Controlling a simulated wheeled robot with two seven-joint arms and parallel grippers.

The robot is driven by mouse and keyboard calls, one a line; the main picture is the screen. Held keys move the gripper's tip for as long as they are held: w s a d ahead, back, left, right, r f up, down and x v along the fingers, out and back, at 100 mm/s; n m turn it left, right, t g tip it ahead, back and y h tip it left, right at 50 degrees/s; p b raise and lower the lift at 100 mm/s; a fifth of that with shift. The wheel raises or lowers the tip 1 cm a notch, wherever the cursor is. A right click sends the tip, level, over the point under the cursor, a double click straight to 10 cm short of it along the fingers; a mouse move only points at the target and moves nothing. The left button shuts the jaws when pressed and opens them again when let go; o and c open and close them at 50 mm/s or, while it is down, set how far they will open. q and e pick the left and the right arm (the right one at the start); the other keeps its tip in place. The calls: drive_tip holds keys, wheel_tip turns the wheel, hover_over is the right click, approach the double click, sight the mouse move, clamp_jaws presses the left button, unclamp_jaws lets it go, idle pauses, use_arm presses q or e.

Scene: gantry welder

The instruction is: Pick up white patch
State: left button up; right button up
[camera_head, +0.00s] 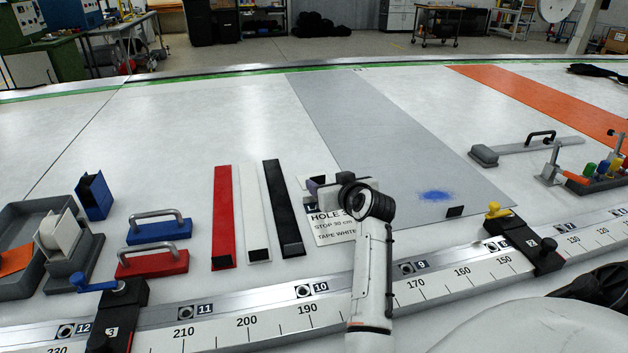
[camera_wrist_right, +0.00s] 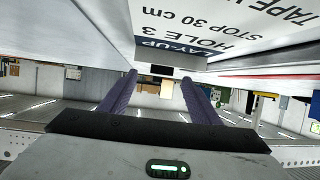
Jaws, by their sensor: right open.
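A long white strip (camera_head: 255,212) with a black tag at its near end lies flat between a red strip and a black strip in the head view. It is the likeliest white patch, though I cannot be sure. My right gripper (camera_head: 326,190) is to the right of these strips, over the printed card, with its fingers partly hidden by my wrist. In the right wrist view, my right gripper (camera_wrist_right: 158,80) has its two purple fingers apart. A pale block with a black mark (camera_wrist_right: 170,62) shows between or beyond the fingertips; I cannot tell its distance. My left gripper is not in view.
The red strip (camera_head: 223,215) and black strip (camera_head: 284,205) flank the white one. The printed card (camera_head: 333,232) reads "TAPE WHITE". A numbered rail (camera_head: 250,320) runs along the front. Red block (camera_head: 150,264), blue block (camera_head: 158,232) and grey tray (camera_head: 20,283) stand left.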

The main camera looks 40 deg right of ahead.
sight(318, 179)
drive_tip(key=x, duration=0.5)
drive_tip(key=shift+w+a+f, duration=0.1)
drive_tip(key=shift+w+a, duration=0.05)
drive_tip(key=c, duration=1.1)
